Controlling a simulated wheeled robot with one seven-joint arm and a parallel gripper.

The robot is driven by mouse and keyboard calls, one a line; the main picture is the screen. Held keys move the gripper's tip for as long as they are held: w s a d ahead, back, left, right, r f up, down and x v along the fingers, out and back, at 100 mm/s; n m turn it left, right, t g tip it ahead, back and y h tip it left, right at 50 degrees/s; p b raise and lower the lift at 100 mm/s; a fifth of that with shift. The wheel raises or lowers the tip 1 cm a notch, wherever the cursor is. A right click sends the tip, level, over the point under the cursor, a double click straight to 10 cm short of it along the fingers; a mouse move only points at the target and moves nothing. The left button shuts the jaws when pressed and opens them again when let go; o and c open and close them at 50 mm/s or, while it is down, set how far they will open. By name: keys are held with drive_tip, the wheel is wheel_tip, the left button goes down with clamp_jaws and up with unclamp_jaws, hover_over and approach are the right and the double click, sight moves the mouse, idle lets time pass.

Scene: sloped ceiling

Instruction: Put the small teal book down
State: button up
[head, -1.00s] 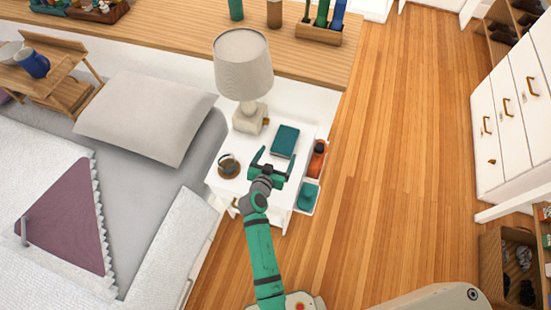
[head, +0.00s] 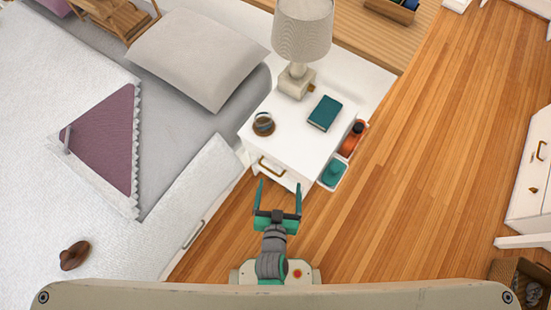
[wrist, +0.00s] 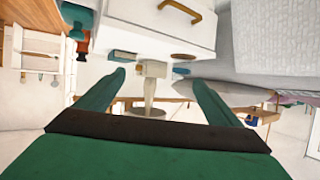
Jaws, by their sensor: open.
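The small teal book (head: 325,113) lies flat on the right part of the white nightstand top (head: 296,142), beside the lamp base. My gripper (head: 279,186) is open and empty. It is in front of the nightstand, apart from the book. In the wrist view my two green fingers (wrist: 157,84) are spread with nothing between them. The book seems to show there as a small teal edge (wrist: 123,55) beyond the nightstand drawer.
A lamp (head: 302,36) and a cup on a round brown coaster (head: 264,124) share the nightstand. A bin with teal and orange items (head: 333,173) stands at its right side. The bed (head: 170,190) is on the left. Wood floor (head: 430,180) is clear on the right.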

drive_tip(key=s+a+r+n+t+y, duration=0.1)
drive_tip(key=s+r, duration=1.1)
drive_tip(key=r, duration=0.2)
drive_tip(key=shift+a+r+t, duration=0.15)
drive_tip(key=shift+r+t, duration=0.15)
drive_tip(key=shift+t, duration=0.1)
